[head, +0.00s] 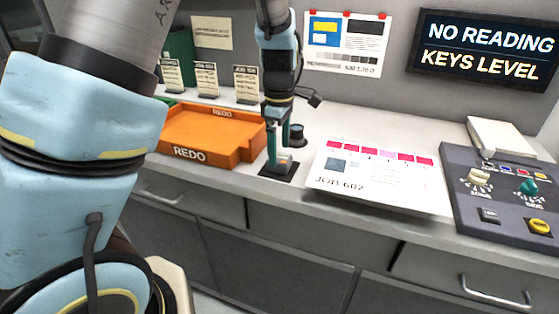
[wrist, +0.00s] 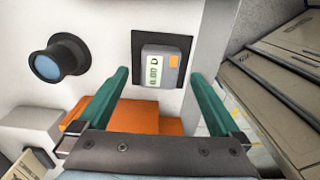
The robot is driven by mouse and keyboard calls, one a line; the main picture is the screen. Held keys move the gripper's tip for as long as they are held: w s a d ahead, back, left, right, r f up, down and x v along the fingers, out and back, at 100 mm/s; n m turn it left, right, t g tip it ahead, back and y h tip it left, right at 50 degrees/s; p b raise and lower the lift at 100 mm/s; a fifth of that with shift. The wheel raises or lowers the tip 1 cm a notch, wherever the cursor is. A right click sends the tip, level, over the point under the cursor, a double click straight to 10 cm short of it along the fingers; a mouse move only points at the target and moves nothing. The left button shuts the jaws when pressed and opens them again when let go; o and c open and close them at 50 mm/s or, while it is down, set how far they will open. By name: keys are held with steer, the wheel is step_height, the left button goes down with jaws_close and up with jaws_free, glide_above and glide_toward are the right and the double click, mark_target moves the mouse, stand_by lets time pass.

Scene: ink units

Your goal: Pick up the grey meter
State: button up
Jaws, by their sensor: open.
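The grey meter (wrist: 160,66) has a small lit display and an orange button. It sits on a black square pad (wrist: 138,42) on the counter. In the head view the meter (head: 285,158) is small and partly hidden by my gripper, over the pad (head: 284,175). My gripper (head: 280,152) points down at the meter with teal fingers. In the wrist view my gripper (wrist: 160,76) is open, one finger on each side of the meter, with gaps visible. I cannot tell exactly how low the fingertips are.
An orange REDO tray (head: 205,135) stands close on the left. A dark round cylinder (head: 297,134) stands just behind the pad. Job cards (head: 206,80) stand at the back.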

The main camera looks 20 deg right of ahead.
mark_target(279, 157)
steer(key=shift+f+p, duration=0.35)
steer(key=shift+f, duration=1.45)
steer(key=c, duration=1.5)
steer(key=shift+c, duration=0.2)
